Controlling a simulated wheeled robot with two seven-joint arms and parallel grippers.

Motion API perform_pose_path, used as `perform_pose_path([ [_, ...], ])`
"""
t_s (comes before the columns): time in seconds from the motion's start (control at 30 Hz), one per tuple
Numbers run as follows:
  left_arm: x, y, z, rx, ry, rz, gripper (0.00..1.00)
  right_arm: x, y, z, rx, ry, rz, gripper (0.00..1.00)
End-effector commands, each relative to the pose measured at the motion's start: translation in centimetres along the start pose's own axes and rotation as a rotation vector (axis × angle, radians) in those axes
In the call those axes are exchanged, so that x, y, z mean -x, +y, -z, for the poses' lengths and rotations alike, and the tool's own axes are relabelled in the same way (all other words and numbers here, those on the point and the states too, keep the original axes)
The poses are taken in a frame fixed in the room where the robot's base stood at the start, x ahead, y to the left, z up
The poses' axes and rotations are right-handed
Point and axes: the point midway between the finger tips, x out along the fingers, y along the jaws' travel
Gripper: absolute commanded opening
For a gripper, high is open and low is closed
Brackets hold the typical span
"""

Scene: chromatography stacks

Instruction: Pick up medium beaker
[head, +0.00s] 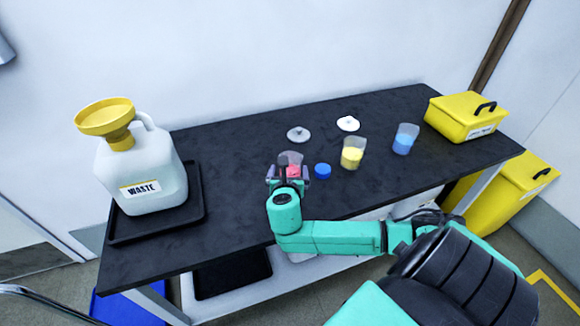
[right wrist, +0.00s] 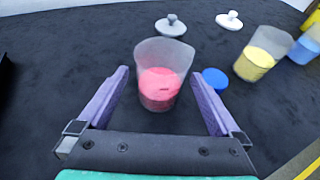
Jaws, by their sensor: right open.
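Three clear beakers stand upright on the black table. One holds pink-red contents (right wrist: 160,85), one yellow (head: 352,153) and one blue (head: 404,139); I cannot tell for sure which is the medium one. My right gripper (head: 287,174) is open at the pink-red beaker, which it partly hides in the head view. In the right wrist view, the purple fingers spread to the left and right of this beaker, with gaps on both sides. The beaker stands ahead, between the fingertip lines. My left gripper is not in view.
A blue cap (head: 322,171) lies just right of the pink-red beaker. A grey lid (head: 298,134) and a white lid (head: 348,124) lie behind. A waste jug (head: 150,175) with a yellow funnel stands on a black tray (head: 196,204) at left; a yellow box (head: 462,118) is at right.

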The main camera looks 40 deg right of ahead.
Motion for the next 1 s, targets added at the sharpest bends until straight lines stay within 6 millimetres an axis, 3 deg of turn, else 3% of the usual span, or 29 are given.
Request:
perform_pose_path([
  [0.2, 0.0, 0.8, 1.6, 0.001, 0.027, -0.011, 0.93, -3.8, -0.2, -0.4, -0.001, -0.001, 0.001, 1.0],
  [0.43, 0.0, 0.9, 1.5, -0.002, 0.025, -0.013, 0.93, -4.2, -0.2, -0.3, 0.0, 0.001, 0.0, 1.0],
  [0.6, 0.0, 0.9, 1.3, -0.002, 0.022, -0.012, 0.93, -4.1, -0.2, -0.3, 0.0, 0.001, 0.0, 0.35],
  [0.67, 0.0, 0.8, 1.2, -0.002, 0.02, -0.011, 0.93, -4.1, -0.2, -0.4, -0.001, -0.001, 0.0, 0.17],
  [1.0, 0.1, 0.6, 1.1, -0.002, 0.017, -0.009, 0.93, -4.0, -0.2, -0.7, -0.001, -0.001, 0.0, 0.17],
])
